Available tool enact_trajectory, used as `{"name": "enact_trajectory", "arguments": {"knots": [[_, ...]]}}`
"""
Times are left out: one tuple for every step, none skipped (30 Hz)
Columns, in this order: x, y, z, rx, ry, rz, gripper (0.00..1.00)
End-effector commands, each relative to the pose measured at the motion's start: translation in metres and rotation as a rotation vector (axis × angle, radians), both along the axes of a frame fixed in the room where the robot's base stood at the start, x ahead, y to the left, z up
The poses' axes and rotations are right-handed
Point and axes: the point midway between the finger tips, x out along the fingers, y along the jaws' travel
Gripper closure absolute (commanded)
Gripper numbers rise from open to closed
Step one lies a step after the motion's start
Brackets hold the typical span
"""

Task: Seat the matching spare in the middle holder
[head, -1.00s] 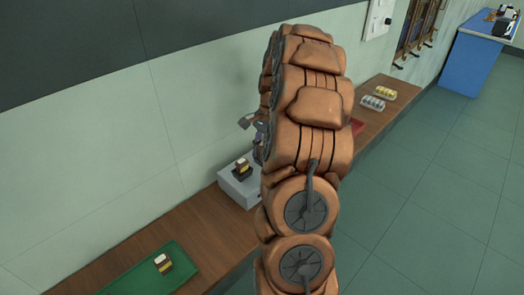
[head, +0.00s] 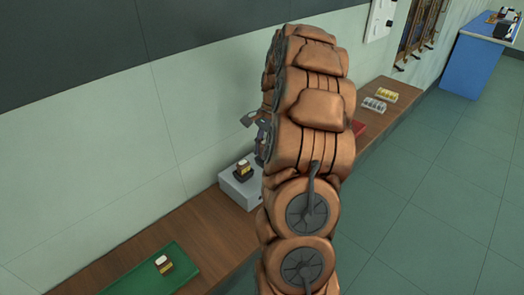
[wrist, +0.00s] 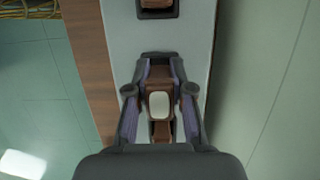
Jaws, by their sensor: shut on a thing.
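My gripper (wrist: 159,92) is shut on a small brown block with a pale, rounded-square top (wrist: 159,104). In the wrist view it hangs over the pale grey top of a box (wrist: 130,22); whether it touches anything below is unclear. Another brown part (wrist: 160,130) shows just below the pale top, between the fingers; I cannot tell what it belongs to. A dark holder with a brown piece (wrist: 157,5) is cut off at the top edge. In the head view, the grey box (head: 236,192) carries a brown-and-white block (head: 243,167) in a dark holder. My arm hides the box's right part.
A green tray (head: 190,255) with another brown-and-white block (head: 164,265) lies on the wooden bench (head: 215,228) at lower left. A red tray (head: 357,127) is partly behind my arm. Clear racks (head: 375,104) stand farther along. The wall runs close behind the bench.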

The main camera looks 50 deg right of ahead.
Motion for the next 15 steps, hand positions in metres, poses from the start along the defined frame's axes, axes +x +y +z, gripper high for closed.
{"name": "enact_trajectory", "arguments": {"knots": [[0.0006,-0.0012,-0.0002,-0.001,-0.001,0.001,1.0],[0.0007,-0.0017,-0.0003,-0.001,-0.001,0.001,1.0],[0.0008,-0.0026,-0.0002,-0.002,-0.001,0.001,1.0],[0.0009,-0.0031,0.0,-0.002,-0.001,0.001,1.0],[0.001,-0.0037,0.0,-0.002,-0.002,0.0,1.0],[0.0011,-0.0042,0.0002,-0.003,-0.002,0.0,1.0],[0.0011,-0.0044,0.0002,-0.003,-0.002,0.0,1.0],[0.0012,-0.0047,0.0003,-0.003,-0.002,0.0,1.0],[0.0012,-0.0048,0.0004,-0.003,-0.002,0.0,1.0],[0.0011,-0.0047,0.0005,-0.003,-0.002,0.0,1.0],[0.0011,-0.0047,0.0005,-0.003,-0.002,0.0,1.0],[0.0011,-0.0047,0.0005,-0.003,-0.002,0.0,1.0],[0.0011,-0.0047,0.0005,-0.003,-0.002,0.0,1.0],[0.0011,-0.0047,0.0005,-0.003,-0.002,-0.001,1.0],[0.001,-0.0046,0.0006,-0.003,-0.002,-0.001,1.0]]}}
